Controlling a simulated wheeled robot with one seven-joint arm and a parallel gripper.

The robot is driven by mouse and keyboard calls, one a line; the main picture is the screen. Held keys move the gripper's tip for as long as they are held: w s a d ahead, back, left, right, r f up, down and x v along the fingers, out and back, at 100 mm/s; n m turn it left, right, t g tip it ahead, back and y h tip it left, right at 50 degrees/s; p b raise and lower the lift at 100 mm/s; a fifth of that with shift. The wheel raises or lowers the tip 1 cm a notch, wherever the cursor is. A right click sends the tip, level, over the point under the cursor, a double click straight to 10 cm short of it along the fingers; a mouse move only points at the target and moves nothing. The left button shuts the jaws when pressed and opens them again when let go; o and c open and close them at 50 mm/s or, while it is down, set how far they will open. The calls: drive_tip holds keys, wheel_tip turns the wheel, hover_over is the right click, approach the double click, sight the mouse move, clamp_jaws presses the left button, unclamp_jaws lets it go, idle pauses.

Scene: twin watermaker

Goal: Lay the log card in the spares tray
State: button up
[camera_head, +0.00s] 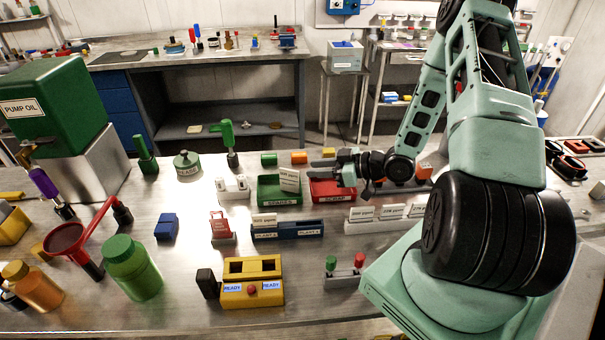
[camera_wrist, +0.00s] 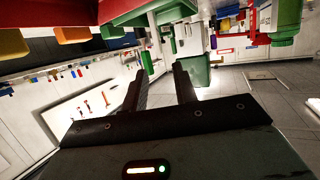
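The green spares tray (camera_head: 265,194) stands at the middle of the bench. A white card with small print (camera_head: 290,180) sits tilted at its right side, its lower part inside the tray outline; I take it as the log card, though the print is too small to read fully. My gripper (camera_head: 314,167) is just right of and above the card, pointing left over the red tray. Whether a fingertip touches the card cannot be told.
The red reject tray (camera_head: 332,199) stands right beside the green tray. A blue card holder (camera_head: 288,233) and a white rack with several cards (camera_head: 372,227) are in front. A yellow box (camera_head: 251,297) is nearer. Green, orange and yellow blocks stand behind the trays.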

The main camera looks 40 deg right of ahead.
drive_tip(key=b+v, duration=0.1)
drive_tip(key=v, duration=0.4)
drive_tip(key=w+a+r+n+g+h, duration=0.1)
drive_tip(key=w+a+r+g+h, duration=0.2)
drive_tip(key=w+a, duration=0.5)
drive_tip(key=s+a+r+g+h, duration=0.2)
drive_tip(key=a, duration=0.4)
drive_tip(key=s+a+r+g+h, duration=0.1)
drive_tip(key=s+a+r+g, duration=0.1)
drive_tip(key=a, duration=0.4)
drive_tip(key=s+a+r+g, duration=0.1)
drive_tip(key=s+a+r, duration=0.1)
drive_tip(key=s+a, duration=0.2)
drive_tip(key=s+a+r+g+h, duration=0.1)
drive_tip(key=s+a, duration=0.4)
drive_tip(key=s, duration=0.6)
drive_tip(key=s+a+r+g, duration=0.3)
drive_tip(key=s+a, duration=0.1)
drive_tip(key=s, duration=0.4)
drive_tip(key=shift+s+a+r, duration=0.2)
drive_tip(key=shift+a+r, duration=0.15)
drive_tip(key=shift+a, duration=0.05)
